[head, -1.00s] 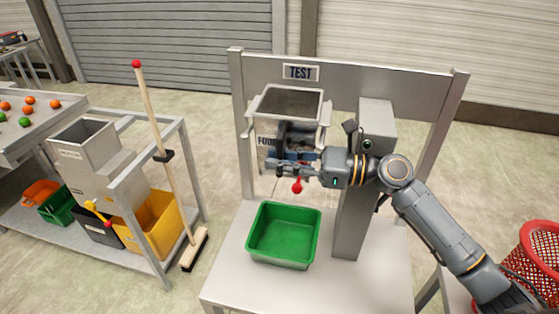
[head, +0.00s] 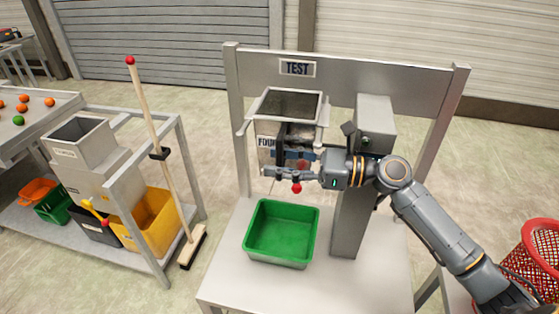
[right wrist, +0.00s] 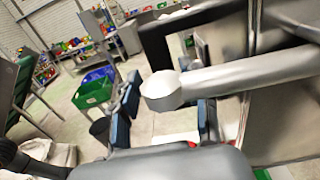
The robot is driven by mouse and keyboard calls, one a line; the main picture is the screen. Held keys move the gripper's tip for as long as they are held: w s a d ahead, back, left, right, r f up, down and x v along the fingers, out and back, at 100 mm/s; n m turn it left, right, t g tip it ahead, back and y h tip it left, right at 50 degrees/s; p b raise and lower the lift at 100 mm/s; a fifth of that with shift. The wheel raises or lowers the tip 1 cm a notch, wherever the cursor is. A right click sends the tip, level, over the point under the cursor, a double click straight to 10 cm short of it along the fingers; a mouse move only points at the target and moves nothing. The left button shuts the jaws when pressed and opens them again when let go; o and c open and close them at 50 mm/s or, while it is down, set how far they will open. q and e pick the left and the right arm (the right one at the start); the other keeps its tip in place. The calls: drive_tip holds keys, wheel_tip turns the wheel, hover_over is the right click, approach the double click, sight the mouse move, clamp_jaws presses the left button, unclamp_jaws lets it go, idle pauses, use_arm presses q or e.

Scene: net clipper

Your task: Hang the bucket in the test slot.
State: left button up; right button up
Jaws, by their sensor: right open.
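The grey metal bucket (head: 267,143) is upright below the TEST sign (head: 297,68), in the test stand (head: 392,76). Pale side bars (head: 244,126) flank its rim. I cannot tell whether it rests fully on them. My right gripper (head: 290,165) is open at the bucket's front, by its dark handle (head: 283,145). In the right wrist view the blue-padded fingers (right wrist: 165,120) are spread, with a pale rounded bar end (right wrist: 160,90) in front of them and the black handle (right wrist: 148,42) beyond. Contact is unclear. My left gripper is not in view.
A green tray (head: 250,235) sits on the stand's table below the bucket. A grey column (head: 348,225) stands right of it. A red knob (head: 297,188) hangs under the gripper. A cart (head: 120,262) with bins and a broom (head: 150,125) stand left; a red basket (head: 530,260) is right.

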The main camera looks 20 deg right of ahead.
drive_tip(key=v, duration=0.7)
drive_tip(key=shift+s+d, duration=0.2)
drive_tip(key=shift+s, duration=0.15)
drive_tip(key=shift+r, duration=0.15)
